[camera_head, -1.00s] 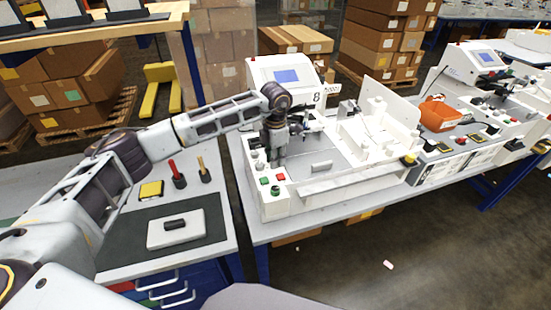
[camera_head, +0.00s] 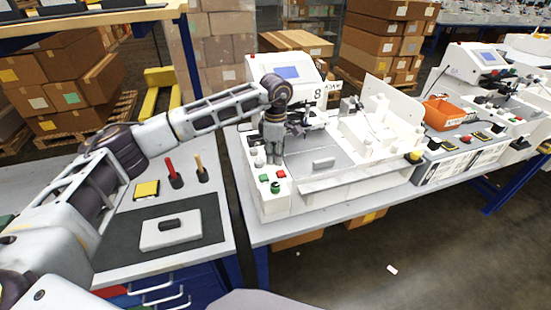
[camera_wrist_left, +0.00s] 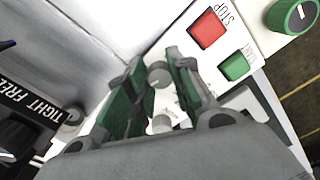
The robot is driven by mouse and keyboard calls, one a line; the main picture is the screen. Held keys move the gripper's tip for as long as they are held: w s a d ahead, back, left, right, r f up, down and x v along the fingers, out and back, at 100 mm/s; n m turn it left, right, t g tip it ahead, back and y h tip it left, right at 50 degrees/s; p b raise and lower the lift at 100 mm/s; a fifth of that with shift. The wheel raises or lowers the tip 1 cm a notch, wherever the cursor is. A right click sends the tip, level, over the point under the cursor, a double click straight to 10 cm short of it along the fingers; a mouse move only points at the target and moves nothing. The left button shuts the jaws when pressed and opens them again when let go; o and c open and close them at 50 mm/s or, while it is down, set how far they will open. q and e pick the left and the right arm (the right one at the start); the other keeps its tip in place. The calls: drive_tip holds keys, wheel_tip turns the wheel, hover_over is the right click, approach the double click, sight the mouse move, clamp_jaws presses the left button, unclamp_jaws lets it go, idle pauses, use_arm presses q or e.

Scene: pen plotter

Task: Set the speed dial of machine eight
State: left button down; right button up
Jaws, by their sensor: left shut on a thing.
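Machine eight (camera_head: 298,190), white with a screen and a black 8, stands on the bench in the head view. My left gripper (camera_head: 273,160) points down at its left control strip. In the left wrist view its green-padded fingers (camera_wrist_left: 160,80) are shut on a small grey knob (camera_wrist_left: 159,76) between their tips. A second grey knob (camera_wrist_left: 162,124) shows nearer the palm. The lettering beside the knobs is mostly covered, so I cannot read which is the speed dial. A green dial (camera_wrist_left: 291,16) with a white mark sits apart, at the upper right. My right gripper is out of view.
A red STOP button (camera_wrist_left: 208,28) and a green button (camera_wrist_left: 234,67) lie close to the fingers. A TIGHT FREE label (camera_wrist_left: 32,100) is at the left. A side bench (camera_head: 222,222) holds a white block (camera_head: 170,230) and upright tools.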

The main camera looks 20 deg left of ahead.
use_arm(q)
drive_tip(key=shift+m, duration=0.7)
drive_tip(key=shift+b, duration=0.3)
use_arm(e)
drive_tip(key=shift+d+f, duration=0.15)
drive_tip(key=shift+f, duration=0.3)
use_arm(q)
drive_tip(key=shift+r, duration=0.1)
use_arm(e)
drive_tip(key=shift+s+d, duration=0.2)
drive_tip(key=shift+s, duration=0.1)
